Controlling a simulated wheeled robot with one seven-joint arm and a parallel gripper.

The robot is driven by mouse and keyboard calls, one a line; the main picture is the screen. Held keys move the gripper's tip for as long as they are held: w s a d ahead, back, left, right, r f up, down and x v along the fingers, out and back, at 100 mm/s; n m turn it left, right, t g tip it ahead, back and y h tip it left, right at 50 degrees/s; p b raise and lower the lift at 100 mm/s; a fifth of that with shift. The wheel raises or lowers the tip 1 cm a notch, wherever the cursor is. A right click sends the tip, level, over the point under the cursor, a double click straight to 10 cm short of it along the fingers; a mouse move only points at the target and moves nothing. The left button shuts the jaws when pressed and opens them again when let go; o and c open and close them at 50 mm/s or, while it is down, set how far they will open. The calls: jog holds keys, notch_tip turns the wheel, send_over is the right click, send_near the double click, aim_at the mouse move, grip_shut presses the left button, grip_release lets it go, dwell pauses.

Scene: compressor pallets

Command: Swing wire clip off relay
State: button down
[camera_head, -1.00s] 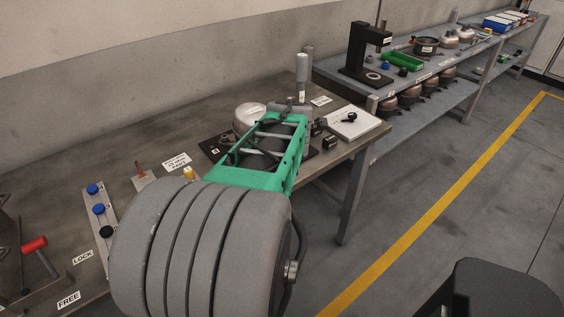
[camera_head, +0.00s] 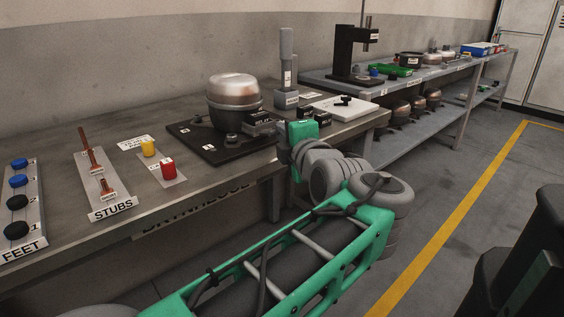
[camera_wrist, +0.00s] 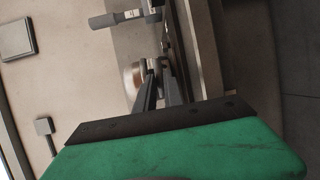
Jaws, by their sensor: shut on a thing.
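The compressor (camera_head: 234,92), a rounded metal pot, stands upright on a black base plate (camera_head: 196,148) on the bench in the head view. A dark relay box (camera_head: 258,124) sits low on its right side. My gripper (camera_head: 277,129) is at this side, close to the relay, with my green wrist just to its right. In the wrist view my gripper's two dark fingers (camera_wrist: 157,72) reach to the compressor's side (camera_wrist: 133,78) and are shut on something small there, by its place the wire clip. The clip itself is too small to make out, and the fingertips are partly hidden.
Stubs (camera_head: 98,168), feet (camera_head: 17,202), a yellow cap (camera_head: 148,147) and a red cap (camera_head: 169,168) lie left on the bench.

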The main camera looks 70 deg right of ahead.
jog(key=f+t+h+b, duration=0.1)
jog(key=b, duration=0.3)
jog(key=shift+s+f+m, duration=0.1)
jog(key=shift+f+m, duration=0.2)
jog(key=shift+f, duration=0.05)
jog(key=shift+r+b, duration=0.15)
jog(key=shift+b, duration=0.25)
jog(key=c, duration=1.7)
grip_release()
